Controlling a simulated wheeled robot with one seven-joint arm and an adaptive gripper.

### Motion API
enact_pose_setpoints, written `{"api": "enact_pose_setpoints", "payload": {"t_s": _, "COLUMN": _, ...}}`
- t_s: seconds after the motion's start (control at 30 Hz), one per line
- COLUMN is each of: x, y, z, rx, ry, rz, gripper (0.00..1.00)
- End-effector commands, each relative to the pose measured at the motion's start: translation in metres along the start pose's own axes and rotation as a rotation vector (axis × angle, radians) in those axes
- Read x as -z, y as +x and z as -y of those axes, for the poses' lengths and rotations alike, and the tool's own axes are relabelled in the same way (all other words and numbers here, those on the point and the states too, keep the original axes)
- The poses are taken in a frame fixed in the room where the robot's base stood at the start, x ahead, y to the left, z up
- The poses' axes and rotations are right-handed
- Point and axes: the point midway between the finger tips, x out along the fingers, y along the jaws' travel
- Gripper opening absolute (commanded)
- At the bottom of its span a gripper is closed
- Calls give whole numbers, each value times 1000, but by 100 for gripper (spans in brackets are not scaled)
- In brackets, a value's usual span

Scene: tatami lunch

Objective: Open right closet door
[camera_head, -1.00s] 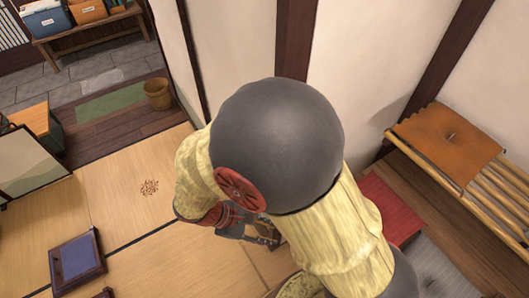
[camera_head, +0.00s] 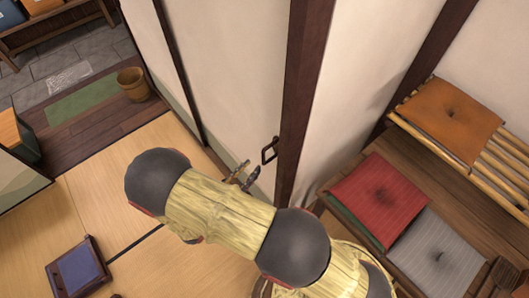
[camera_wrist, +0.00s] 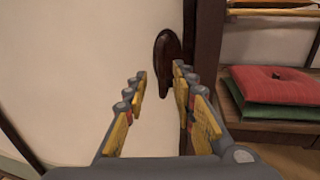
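The closet door is a pale cream panel (camera_head: 235,85) with a dark wooden post along its right side. Its dark handle (camera_head: 269,150) sits low near that post. In the wrist view the handle (camera_wrist: 166,62) is a dark brown upright oval just beyond my fingertips, with the cream door panel (camera_wrist: 85,65) to its left. My gripper (camera_head: 243,174) is just left of and below the handle in the head view. In the wrist view my gripper (camera_wrist: 159,74) is open, its fingers apart with nothing between them. The handle lies ahead, nearer the right finger, and looks apart from both.
Right of the post, a wooden platform (camera_head: 460,225) bears a red cushion (camera_head: 375,200) on a green one, a grey cushion (camera_head: 437,255), and an orange cushion (camera_head: 450,115) on a slatted rack. A blue-topped tray (camera_head: 78,270) lies on the tatami (camera_head: 120,190), which is otherwise mostly open.

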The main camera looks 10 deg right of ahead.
Motion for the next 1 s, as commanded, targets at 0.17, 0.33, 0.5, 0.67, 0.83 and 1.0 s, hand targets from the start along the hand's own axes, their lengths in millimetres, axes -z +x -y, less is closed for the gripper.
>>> {"api": "enact_pose_setpoints", "payload": {"t_s": 0.17, "x": 0, "y": 22, "z": 2, "rx": 7, "ry": -1, "rz": 1, "gripper": 26}}
{"api": "enact_pose_setpoints", "payload": {"t_s": 0.33, "x": 0, "y": 49, "z": 2, "rx": 8, "ry": 0, "rz": 0, "gripper": 26}}
{"api": "enact_pose_setpoints", "payload": {"t_s": 0.5, "x": 0, "y": 68, "z": 2, "rx": 8, "ry": -1, "rz": -1, "gripper": 26}}
{"api": "enact_pose_setpoints", "payload": {"t_s": 0.67, "x": 0, "y": 76, "z": 2, "rx": 6, "ry": -1, "rz": -1, "gripper": 26}}
{"api": "enact_pose_setpoints", "payload": {"t_s": 0.83, "x": 0, "y": 76, "z": 2, "rx": 6, "ry": 0, "rz": -1, "gripper": 26}}
{"api": "enact_pose_setpoints", "payload": {"t_s": 1.0, "x": 0, "y": 76, "z": 2, "rx": 6, "ry": 0, "rz": -1, "gripper": 21}}
